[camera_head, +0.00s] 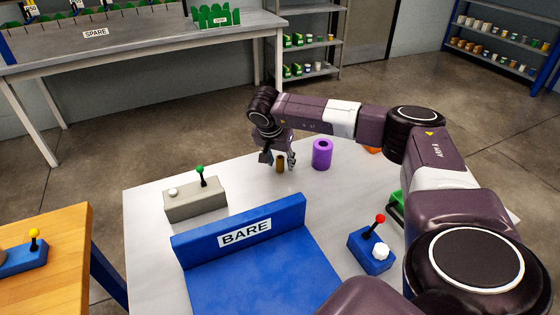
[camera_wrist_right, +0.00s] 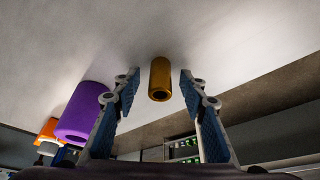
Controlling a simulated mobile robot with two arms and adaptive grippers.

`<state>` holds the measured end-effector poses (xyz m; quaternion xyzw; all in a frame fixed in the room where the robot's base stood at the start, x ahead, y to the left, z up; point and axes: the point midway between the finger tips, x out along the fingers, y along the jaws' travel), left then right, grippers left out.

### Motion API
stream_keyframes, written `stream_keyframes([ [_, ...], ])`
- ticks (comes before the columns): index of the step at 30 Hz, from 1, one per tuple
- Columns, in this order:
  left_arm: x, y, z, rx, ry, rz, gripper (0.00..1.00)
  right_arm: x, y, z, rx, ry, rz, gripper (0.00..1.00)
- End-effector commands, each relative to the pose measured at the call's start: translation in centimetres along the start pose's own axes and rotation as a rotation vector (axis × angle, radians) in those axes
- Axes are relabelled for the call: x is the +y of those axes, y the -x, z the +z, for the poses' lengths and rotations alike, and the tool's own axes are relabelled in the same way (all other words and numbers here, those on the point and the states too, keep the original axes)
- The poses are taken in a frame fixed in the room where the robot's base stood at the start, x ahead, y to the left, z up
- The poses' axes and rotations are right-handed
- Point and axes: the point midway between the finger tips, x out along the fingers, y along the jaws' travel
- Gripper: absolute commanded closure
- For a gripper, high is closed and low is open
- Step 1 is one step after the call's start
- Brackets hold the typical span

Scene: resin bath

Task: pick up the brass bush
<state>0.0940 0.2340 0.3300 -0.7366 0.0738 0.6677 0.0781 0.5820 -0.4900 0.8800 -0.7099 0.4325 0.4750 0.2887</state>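The brass bush (camera_head: 280,165) is a small gold-brown hollow cylinder standing on the white table (camera_head: 150,228), near its far edge. My right gripper (camera_head: 278,164) is over it, pointing down. In the right wrist view the brass bush (camera_wrist_right: 160,79) lies between the two blue-padded fingers of my right gripper (camera_wrist_right: 160,88), near the fingertips. The fingers are spread, with a gap on each side of the bush. My left gripper is not in either view.
A purple hollow cylinder (camera_head: 322,154) stands just right of the bush. An orange thing (camera_head: 373,149) is farther right, partly behind my arm. A grey box with a green-knobbed lever (camera_head: 196,202), a blue tray labelled BARE (camera_head: 240,282) and a blue lever box (camera_head: 370,252) are nearer.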

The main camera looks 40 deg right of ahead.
Motion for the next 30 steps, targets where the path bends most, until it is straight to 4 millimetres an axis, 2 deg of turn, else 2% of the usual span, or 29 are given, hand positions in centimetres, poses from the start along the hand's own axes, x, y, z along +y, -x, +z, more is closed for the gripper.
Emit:
stream_keyframes([
  [5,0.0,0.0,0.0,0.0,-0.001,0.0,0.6,0.0,0.0,0.0,0.0,0.001,-0.001,0.63],
  [15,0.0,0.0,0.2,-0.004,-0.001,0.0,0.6,0.0,0.1,0.0,0.0,0.001,-0.001,1.0],
  [25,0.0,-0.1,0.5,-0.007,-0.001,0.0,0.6,-0.1,0.2,-0.1,0.0,0.0,-0.002,1.0],
  [30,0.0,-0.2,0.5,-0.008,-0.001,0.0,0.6,-0.1,1.2,-0.5,0.001,-0.001,-0.004,1.0],
])
